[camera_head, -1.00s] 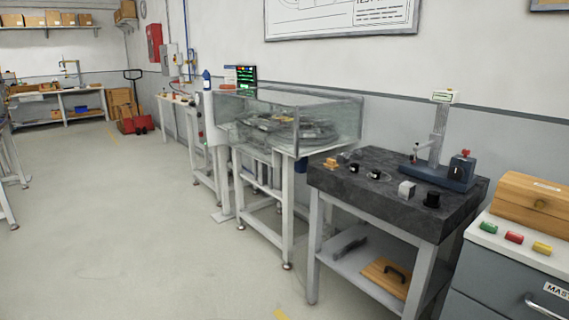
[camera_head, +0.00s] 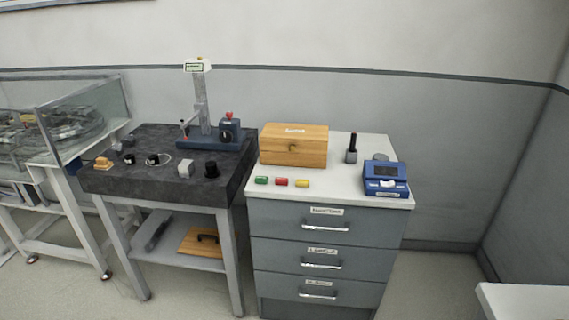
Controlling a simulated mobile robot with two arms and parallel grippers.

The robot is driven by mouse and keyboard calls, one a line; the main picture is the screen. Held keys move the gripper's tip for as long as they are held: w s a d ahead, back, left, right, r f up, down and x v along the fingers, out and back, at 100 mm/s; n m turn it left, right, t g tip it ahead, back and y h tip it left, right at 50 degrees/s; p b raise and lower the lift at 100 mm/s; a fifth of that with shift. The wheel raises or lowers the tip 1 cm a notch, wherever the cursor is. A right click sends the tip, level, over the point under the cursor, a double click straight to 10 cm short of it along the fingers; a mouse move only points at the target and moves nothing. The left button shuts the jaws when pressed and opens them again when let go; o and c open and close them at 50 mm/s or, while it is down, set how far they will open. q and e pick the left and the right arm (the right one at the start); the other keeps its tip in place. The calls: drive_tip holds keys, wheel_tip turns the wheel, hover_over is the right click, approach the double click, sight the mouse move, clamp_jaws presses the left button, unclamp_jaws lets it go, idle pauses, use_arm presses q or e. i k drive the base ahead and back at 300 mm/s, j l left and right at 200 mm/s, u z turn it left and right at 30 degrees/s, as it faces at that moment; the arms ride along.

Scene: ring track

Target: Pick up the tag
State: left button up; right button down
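Three small coloured pieces lie in a row near the front left edge of the white top of a grey drawer cabinet (camera_head: 330,190): a green one (camera_head: 261,180), a red one (camera_head: 281,182) and a yellow one (camera_head: 302,183). They look like tags, but they are too small to read. They lie apart from each other, in front of a wooden box (camera_head: 294,150). Neither of my grippers is in view.
A blue device (camera_head: 385,180) and a black-handled tool (camera_head: 352,150) stand on the cabinet's right half. Left of it, a dark stone table (camera_head: 130,185) carries a gauge stand (camera_head: 205,110) and small blocks. A white surface (camera_head: 525,300) juts in at bottom right.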

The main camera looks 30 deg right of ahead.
sight(258, 179)
drive_tip(key=i+l+z, duration=0.15)
drive_tip(key=z, duration=0.25)
drive_tip(key=i+z, duration=0.3)
drive_tip(key=z, duration=0.15)
drive_tip(key=i+l+u, duration=0.35)
drive_tip(key=l, duration=0.3)
